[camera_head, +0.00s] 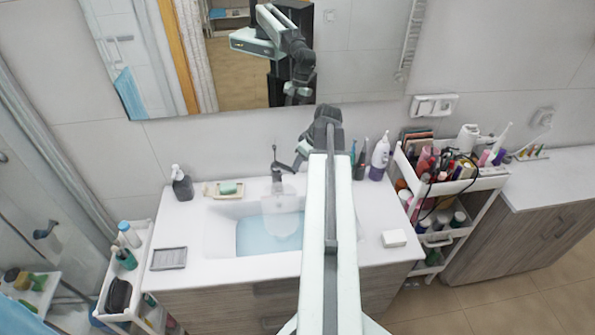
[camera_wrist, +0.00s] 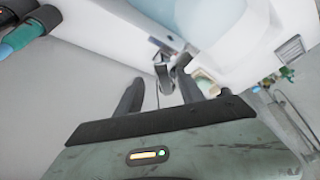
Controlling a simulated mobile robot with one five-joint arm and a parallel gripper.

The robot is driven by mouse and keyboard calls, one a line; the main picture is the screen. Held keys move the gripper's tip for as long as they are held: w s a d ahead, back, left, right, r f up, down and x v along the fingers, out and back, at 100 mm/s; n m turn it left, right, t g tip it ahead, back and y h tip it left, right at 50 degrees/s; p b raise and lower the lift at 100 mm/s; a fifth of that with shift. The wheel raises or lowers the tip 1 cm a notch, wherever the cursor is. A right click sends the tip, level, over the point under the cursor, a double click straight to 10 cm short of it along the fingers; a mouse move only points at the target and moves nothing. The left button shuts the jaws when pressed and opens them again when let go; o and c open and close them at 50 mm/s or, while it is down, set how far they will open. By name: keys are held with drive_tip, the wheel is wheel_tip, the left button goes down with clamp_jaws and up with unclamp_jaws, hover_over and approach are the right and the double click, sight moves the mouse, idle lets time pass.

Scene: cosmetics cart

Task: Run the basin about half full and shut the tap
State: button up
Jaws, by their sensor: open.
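The white basin (camera_head: 222,240) is set in the counter and holds pale blue water (camera_head: 268,234); its exact level is hard to judge. The dark tap (camera_head: 279,168) stands at the basin's back edge with a thin lever (camera_head: 275,152) pointing up. I cannot tell whether water is running. My gripper (camera_head: 299,158) is just right of the tap, partly hidden by my arm. In the wrist view, my gripper (camera_wrist: 160,86) is open, with the tap (camera_wrist: 164,72) ahead between its fingers. Blue water (camera_wrist: 205,14) shows at the top. I cannot tell whether a finger touches the tap.
A soap dish with green soap (camera_head: 228,189) and a dark dispenser (camera_head: 182,184) stand left of the tap. Toothbrushes (camera_head: 361,160) and a white-purple bottle (camera_head: 380,157) stand to the right. A cosmetics cart (camera_head: 480,184) is at right. A mirror (camera_head: 215,95) hangs behind.

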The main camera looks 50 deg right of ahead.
sight(285, 167)
drive_tip(key=b+x, duration=0.4)
drive_tip(key=x, duration=0.2)
drive_tip(key=shift+f+b, duration=0.2)
drive_tip(key=shift+b, duration=0.2)
drive_tip(key=shift+r, duration=0.1)
clamp_jaws()
idle(0.8)
